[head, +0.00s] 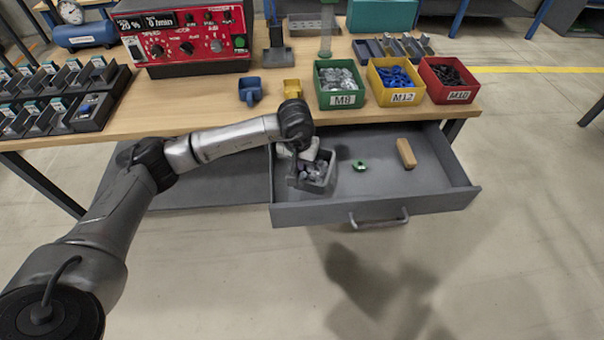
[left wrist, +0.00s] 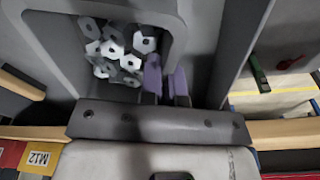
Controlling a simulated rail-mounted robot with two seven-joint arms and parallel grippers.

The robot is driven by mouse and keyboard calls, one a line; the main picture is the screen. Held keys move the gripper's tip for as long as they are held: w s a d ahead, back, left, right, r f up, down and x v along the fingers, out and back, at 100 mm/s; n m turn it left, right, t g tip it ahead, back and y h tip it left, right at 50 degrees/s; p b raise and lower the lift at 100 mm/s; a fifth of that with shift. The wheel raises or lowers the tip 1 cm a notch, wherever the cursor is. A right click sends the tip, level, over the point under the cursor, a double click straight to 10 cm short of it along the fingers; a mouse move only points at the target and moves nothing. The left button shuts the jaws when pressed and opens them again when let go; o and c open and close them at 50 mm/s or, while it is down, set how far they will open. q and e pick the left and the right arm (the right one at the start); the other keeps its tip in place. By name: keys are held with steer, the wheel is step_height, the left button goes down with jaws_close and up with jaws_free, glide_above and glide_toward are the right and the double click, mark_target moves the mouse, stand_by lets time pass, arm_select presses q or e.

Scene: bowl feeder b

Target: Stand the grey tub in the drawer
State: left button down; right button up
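The grey tub (head: 326,184), with several metal hex nuts in it, is within the left part of the open grey drawer (head: 430,203). In the left wrist view the tub (left wrist: 48,48) fills the upper left, its nuts visible inside. My left gripper (head: 300,163) is at the tub's left side in the head view. Its two purple fingertips (left wrist: 167,82) stand on either side of a tub wall, close together and pinching it. The tub looks slightly tilted; whether its base touches the drawer floor is hidden. My right gripper is out of view.
A small green part (head: 359,166) and a wooden block (head: 406,153) lie in the drawer right of the tub. Green (head: 343,99), yellow (head: 404,97) and red (head: 458,96) bins stand on the bench edge above. Blue (head: 250,91) and yellow (head: 292,89) small holders stand left of them.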

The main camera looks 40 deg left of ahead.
arm_select(q)
step_height(320, 180, down, 4)
steer(key=shift+f+b, duration=0.2)
steer(key=shift+b, duration=0.9)
steer(key=shift+f, duration=0.15)
steer(key=shift+f, duration=0.1)
steer(key=c, duration=1.3)
jaws_free()
steer(key=shift+c, duration=0.2)
